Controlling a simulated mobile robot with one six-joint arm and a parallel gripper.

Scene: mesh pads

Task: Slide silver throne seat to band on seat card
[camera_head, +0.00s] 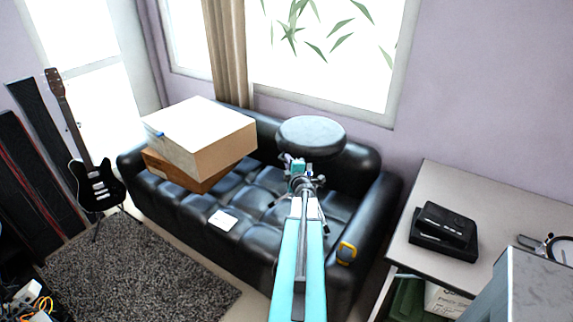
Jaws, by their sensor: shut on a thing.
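The silver throne seat (312,133) is a round, flat grey disc in the middle of the view, in front of the sofa's backrest. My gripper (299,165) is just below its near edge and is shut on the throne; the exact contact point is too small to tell. Shiny metal parts show around my gripper, partly hidden by my arm. A small white card (223,220) lies on the sofa seat, left of my arm. Its print is too small to read, and I cannot make out a band on it.
The black leather sofa (190,208) carries a white-topped box (205,125) over a brown box (178,173) at left. A yellow item (346,252) lies on its right arm. A table (480,195) with a black device (443,231) stands right; a guitar (97,187) stands left.

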